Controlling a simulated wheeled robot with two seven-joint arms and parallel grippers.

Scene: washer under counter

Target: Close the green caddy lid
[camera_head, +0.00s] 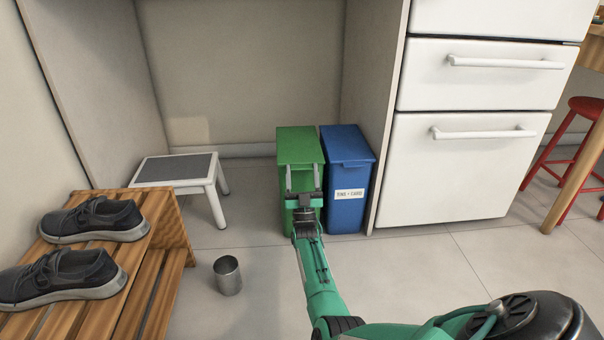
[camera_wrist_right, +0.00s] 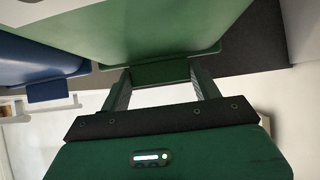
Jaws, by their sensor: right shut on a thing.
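The green caddy (camera_head: 287,205) stands on the floor under the counter. Its green lid (camera_head: 298,145) lies over the top and looks flat or nearly so; I cannot tell whether a small gap remains at the rim. My right gripper (camera_head: 303,182) is at the caddy's front, with its fingers at the lid's front edge. In the right wrist view, the fingers are on either side of the lid's green front tab (camera_wrist_right: 160,72), and the gripper is shut on it. My gripper hides part of the caddy's front. My left gripper is not in view.
A blue caddy (camera_head: 346,180) with a label stands close on the right, beside a white drawer unit (camera_head: 455,170). A step stool (camera_head: 180,168), a metal cup (camera_head: 228,276) and a wooden rack (camera_head: 172,240) with shoes are on the left. Floor in front is mostly clear.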

